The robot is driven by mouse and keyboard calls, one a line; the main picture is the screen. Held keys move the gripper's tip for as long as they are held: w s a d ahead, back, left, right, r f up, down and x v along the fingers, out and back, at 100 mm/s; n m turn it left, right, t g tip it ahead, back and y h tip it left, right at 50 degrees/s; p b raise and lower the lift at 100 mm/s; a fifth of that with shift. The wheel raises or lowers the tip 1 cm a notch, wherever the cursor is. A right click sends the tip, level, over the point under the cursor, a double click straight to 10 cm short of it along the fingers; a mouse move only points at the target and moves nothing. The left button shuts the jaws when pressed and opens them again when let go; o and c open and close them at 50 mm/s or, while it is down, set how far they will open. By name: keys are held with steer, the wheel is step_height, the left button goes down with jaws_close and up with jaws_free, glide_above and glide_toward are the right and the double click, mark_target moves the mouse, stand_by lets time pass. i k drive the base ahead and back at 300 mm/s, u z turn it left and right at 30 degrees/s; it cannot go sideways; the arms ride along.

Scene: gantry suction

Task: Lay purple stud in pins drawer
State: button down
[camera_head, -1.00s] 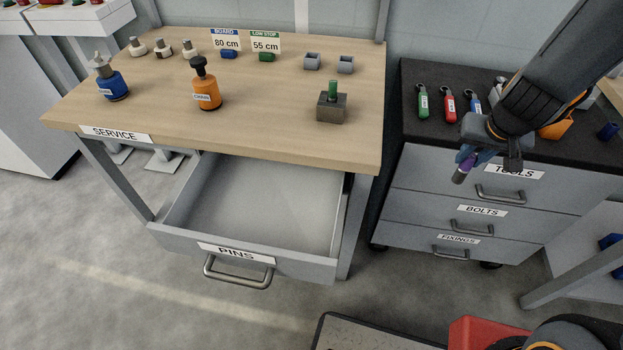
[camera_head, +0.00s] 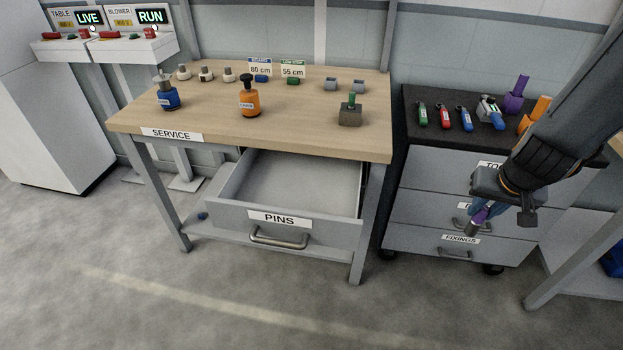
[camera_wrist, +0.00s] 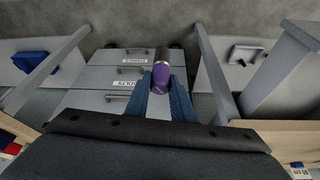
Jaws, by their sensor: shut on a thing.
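The purple stud (camera_wrist: 162,73), purple with a dark grey end, is held between the blue fingers of my gripper (camera_wrist: 162,98) in the wrist view. In the head view my gripper (camera_head: 483,208) is in front of the dark-topped cabinet at the right, shut on the stud (camera_head: 476,221), which tilts downward. The pins drawer (camera_head: 279,219) hangs open under the service table, to the left of my gripper. Its visible floor is bare; the part close behind its front panel is hidden.
The service table (camera_head: 320,142) carries an orange bottle (camera_head: 249,98), a blue bottle (camera_head: 167,94) and a grey block with a green pin (camera_head: 350,111). The cabinet (camera_head: 419,187) has shut drawers and several tools on top. Floor in front is clear.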

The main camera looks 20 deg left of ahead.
mark_target(308, 189)
steer(key=z, duration=1.25)
steer(key=i, duration=0.95)
steer(key=u, duration=2.75)
